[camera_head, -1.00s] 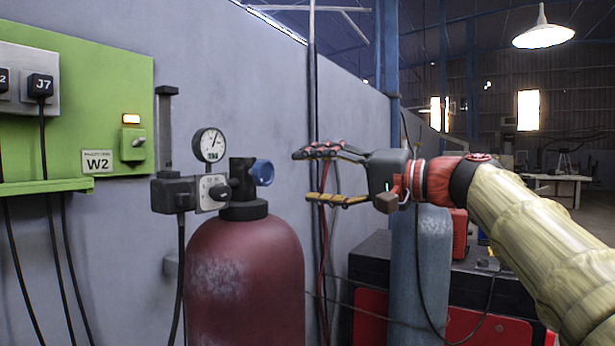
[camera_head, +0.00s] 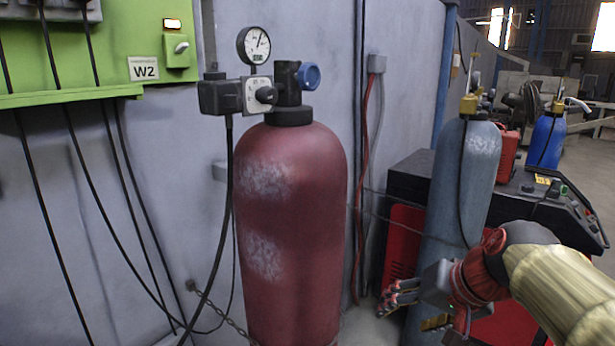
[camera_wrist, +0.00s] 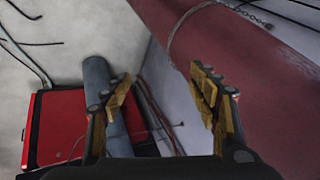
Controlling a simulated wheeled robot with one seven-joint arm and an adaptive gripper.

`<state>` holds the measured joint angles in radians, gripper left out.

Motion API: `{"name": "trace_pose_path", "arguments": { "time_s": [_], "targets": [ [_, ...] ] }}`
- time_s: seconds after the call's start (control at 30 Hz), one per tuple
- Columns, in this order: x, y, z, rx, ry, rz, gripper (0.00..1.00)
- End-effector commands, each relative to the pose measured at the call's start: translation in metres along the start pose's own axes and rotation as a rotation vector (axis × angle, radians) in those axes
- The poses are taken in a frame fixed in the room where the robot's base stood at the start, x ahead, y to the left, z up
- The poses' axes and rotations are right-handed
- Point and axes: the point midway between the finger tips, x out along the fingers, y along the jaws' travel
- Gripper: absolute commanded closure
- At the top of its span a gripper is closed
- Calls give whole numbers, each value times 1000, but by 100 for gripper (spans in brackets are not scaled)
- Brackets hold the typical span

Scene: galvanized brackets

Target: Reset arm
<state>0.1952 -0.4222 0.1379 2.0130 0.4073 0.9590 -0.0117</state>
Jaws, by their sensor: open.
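My gripper (camera_head: 416,308) is at the lower right of the head view, low in front of the blue-grey cylinder (camera_head: 462,180) and right of the red cylinder (camera_head: 290,210). Its fingers point left and are apart with nothing between them. In the wrist view my gripper (camera_wrist: 163,108) is also open and empty. The red cylinder (camera_wrist: 240,70) fills the upper right there, and the blue-grey cylinder (camera_wrist: 100,85) shows behind the left finger. My arm comes in from the right edge of the head view.
A pressure gauge (camera_head: 254,46), a regulator and a blue knob (camera_head: 309,76) top the red cylinder. A green panel (camera_head: 120,50) with hanging cables is at the left. A red-and-black machine (camera_head: 408,180) stands at the right. A chain (camera_head: 225,318) hangs low by the wall.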

Motion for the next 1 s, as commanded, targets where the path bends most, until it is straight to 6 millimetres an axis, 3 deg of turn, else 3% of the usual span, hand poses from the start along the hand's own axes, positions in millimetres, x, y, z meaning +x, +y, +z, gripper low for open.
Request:
{"name": "trace_pose_path", "arguments": {
  "time_s": [0.03, 0.2, 0.3, 0.37, 0.6, 1.0],
  "targets": [
    [4, 18, 32, -51, -15, 58, 40],
    [10, 73, 116, -233, -46, 225, 40],
    [10, 92, 152, -320, -51, 272, 40],
    [9, 95, 166, -350, -48, 278, 40],
    [-3, 79, 173, -399, -1, 243, 40],
    [-3, 78, 173, -400, -4, 241, 40]
  ]
}}
